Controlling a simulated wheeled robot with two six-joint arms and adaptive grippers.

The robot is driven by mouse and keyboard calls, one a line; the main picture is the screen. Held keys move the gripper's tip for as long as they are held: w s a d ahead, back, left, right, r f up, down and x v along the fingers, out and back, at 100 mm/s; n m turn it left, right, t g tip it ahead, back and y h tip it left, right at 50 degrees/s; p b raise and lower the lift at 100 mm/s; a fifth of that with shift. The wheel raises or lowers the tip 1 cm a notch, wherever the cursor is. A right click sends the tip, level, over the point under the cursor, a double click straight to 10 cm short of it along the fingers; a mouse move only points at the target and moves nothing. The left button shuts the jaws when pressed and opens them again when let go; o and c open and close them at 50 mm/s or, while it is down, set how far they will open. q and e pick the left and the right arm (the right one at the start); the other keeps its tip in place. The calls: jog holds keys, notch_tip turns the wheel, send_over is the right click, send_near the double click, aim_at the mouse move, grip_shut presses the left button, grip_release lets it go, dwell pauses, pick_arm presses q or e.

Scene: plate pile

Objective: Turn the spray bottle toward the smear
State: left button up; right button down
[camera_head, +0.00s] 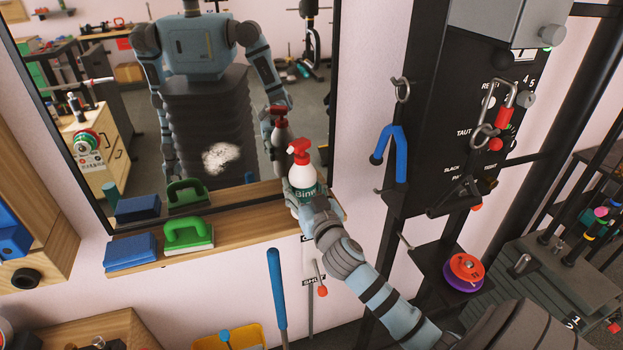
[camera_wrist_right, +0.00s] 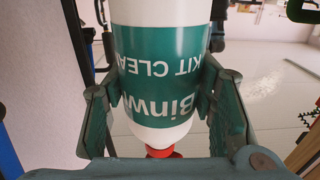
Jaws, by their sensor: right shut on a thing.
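The spray bottle (camera_head: 304,180), white with a red spray head and a green label, is upright in front of the mirror's lower right part. Its red head juts out to the left in the picture; the exact aim of the nozzle is hard to tell. My right gripper (camera_head: 301,194) is shut around its body. In the right wrist view the bottle (camera_wrist_right: 165,65) appears upside down, with a finger on each side of the label. The smear (camera_head: 221,158) is a whitish patch on the mirror, left of the bottle. My left gripper is not in view.
The mirror (camera_head: 120,100) reflects my body and the room. A wooden ledge (camera_head: 240,231) below it carries a blue block (camera_head: 130,252) and a green-handled scrubber (camera_head: 188,235). A black rack with a blue-handled clip (camera_head: 391,150) stands to the right of the bottle.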

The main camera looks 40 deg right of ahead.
jog(key=w+d+m+h+b, duration=0.1)
jog(key=d+f+m+g+h+b, duration=0.1)
jog(key=d+h, duration=0.1)
jog(key=w+d+m+g+h+b, duration=0.1)
jog(key=shift+w+d+f, duration=0.2)
jog(key=shift+w+d, duration=0.15)
jog(key=shift+d, duration=0.05)
jog(key=shift+f+b, duration=0.55)
jog(key=shift+b, duration=0.1)
jog(key=shift+f, duration=0.15)
jog(key=c, duration=0.6)
grip_release()
jog(key=shift+c, duration=0.2)
jog(key=shift+a, duration=0.1)
